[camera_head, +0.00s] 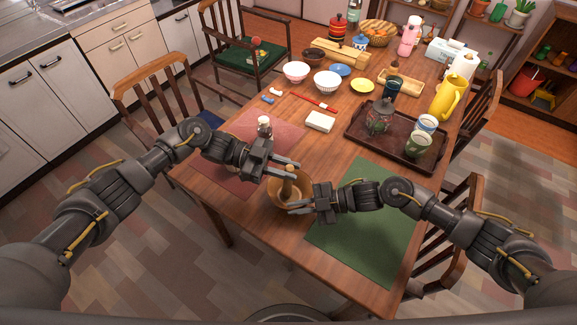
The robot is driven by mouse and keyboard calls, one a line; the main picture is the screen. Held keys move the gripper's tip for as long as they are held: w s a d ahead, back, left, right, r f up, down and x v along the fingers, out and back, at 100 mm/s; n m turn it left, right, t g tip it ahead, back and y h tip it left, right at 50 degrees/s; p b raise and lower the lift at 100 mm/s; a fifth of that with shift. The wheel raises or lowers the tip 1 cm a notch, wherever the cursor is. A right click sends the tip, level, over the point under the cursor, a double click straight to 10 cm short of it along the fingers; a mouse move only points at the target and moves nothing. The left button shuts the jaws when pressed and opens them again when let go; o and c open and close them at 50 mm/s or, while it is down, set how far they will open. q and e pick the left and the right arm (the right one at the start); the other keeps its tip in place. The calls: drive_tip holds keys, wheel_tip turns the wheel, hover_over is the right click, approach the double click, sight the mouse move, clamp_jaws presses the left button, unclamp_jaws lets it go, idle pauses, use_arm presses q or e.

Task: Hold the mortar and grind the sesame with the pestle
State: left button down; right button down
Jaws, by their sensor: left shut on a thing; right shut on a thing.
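The mortar (274,196), a brown bowl, stands near the front edge of the wooden table, between the two place mats. The pestle (288,188), a light wooden stick, stands roughly upright in it. My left gripper (289,170) comes in from the upper left and is shut on the upper part of the pestle. My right gripper (296,205) comes in from the right and is shut on the mortar at its right side. The grippers partly cover the mortar's rim and inside. I cannot make out any sesame.
A pink mat (250,140) with a small shaker bottle (264,126) lies left, a green mat (355,235) right. A white block (320,121), bowls and a yellow jug (449,98) stand farther back. Chairs surround the table.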

use_arm(q)
drive_tip(key=shift+s+a+f, duration=0.1)
drive_tip(key=shift+s+a, duration=0.05)
drive_tip(key=shift+s, duration=0.25)
use_arm(e)
drive_tip(key=shift+f, duration=0.1)
use_arm(q)
drive_tip(key=shift+s, duration=0.1)
drive_tip(key=shift+x, duration=0.85)
drive_tip(key=shift+s, duration=0.1)
